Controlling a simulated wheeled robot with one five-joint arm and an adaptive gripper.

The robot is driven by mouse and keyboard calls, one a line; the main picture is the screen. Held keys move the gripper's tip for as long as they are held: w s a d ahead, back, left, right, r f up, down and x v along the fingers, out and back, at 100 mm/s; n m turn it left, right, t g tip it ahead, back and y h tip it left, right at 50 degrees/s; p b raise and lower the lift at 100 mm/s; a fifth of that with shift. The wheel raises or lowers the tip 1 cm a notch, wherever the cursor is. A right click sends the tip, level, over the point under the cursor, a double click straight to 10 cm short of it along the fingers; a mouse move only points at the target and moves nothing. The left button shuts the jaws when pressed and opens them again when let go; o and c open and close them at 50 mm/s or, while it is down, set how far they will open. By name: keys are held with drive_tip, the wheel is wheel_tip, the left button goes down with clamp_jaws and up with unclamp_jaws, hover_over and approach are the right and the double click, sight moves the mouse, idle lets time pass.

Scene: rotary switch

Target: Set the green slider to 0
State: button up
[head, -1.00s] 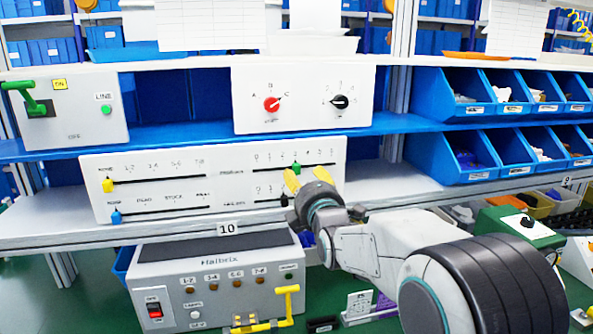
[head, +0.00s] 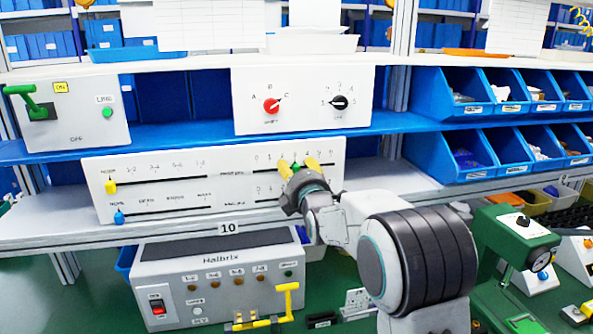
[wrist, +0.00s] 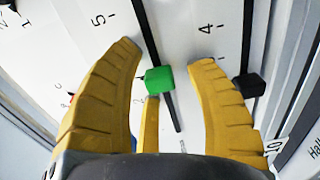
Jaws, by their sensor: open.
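The green slider (head: 295,167) sits on the upper right slot of the white slider panel (head: 225,190), partway along its scale. It also shows in the wrist view (wrist: 159,80). My gripper (head: 298,168) is open, with one yellow finger on each side of the green slider. In the wrist view (wrist: 165,55) a gap shows between the knob and the right finger; the left finger is closer, and I cannot tell if it touches. Numerals 5 and 4 show beside the slots. The exact slider value is unclear, and the fingers hide part of the scale.
A black slider (wrist: 249,87) is on the neighbouring slot, just beyond the right finger. Yellow (head: 110,187) and blue (head: 119,217) sliders are at the panel's left. A box with two rotary knobs (head: 303,100) stands above. A Halbrix box (head: 220,275) is below.

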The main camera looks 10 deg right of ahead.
drive_tip(key=shift+c, duration=0.3)
clamp_jaws()
idle(0.3)
